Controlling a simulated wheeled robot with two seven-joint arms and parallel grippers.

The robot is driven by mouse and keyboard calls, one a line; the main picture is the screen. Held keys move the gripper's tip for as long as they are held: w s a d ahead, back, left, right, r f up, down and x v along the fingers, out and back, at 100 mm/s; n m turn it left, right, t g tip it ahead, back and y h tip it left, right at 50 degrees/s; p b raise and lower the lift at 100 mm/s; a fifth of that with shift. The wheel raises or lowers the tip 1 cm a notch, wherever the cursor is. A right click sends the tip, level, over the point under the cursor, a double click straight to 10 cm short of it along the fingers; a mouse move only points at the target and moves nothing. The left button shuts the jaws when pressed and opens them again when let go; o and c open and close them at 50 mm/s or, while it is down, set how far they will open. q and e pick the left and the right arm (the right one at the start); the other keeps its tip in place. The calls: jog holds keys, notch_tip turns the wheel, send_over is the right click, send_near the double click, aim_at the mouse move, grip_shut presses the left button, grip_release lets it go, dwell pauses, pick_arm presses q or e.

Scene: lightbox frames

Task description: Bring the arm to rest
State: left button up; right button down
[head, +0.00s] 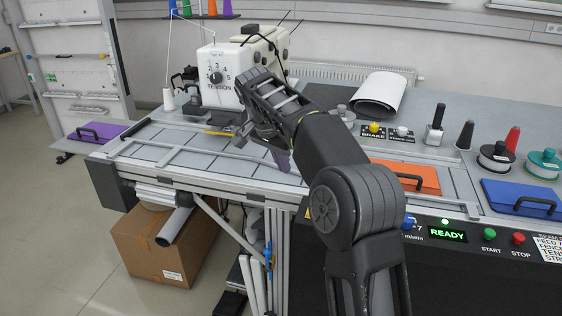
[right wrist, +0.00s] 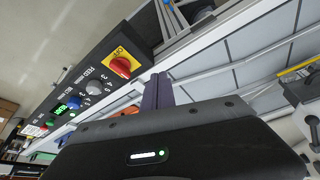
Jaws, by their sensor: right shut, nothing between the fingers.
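My right arm (head: 335,165) rises from the lower right of the head view, bends at a dark joint and reaches left over the worktable. Its gripper (head: 283,162) points down above the table's grid of grey panels, partly hidden behind the wrist. In the right wrist view the two purplish fingers (right wrist: 157,92) are together, with nothing between them. They appear above the table near its front rail, and I see no contact. My left gripper is not in view.
A white sewing machine (head: 222,78) stands just behind and left of the right gripper. An orange panel (head: 408,177), a blue panel (head: 522,198), spools and a control panel (head: 470,236) lie to the right. A cardboard box (head: 150,245) sits on the floor, lower left.

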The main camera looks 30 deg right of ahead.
dwell(0.3)
jog(key=w+a+f+n+t+y, duration=0.35)
jog(key=w+a+f+n, duration=0.5)
jog(key=a+f, duration=0.3)
jog(key=s+a+f+n+y, duration=0.1)
jog(key=s+a+f+n, duration=0.15)
jog(key=a+f, duration=0.45)
jog(key=s+a+f+n+y, duration=0.1)
jog(key=s+a+f+y, duration=0.15)
jog(key=f, duration=0.75)
jog(key=s+a+f+n, duration=0.1)
jog(key=s+a+f, duration=0.3)
jog(key=s+f, duration=0.3)
jog(key=s+a+f, duration=0.4)
jog(key=s+f, duration=0.1)
jog(key=s, duration=0.4)
jog(key=s+a+f+g, duration=0.2)
jog(key=s, duration=0.7)
jog(key=s+a+f+g+y, duration=0.1)
jog(key=s+a+f+g, duration=0.1)
jog(key=s, duration=0.8)
jog(key=shift+s+f+m, duration=0.25)
jog(key=shift+f+m, duration=0.05)
jog(key=shift+f, duration=0.55)
jog(key=shift+g, duration=0.25)
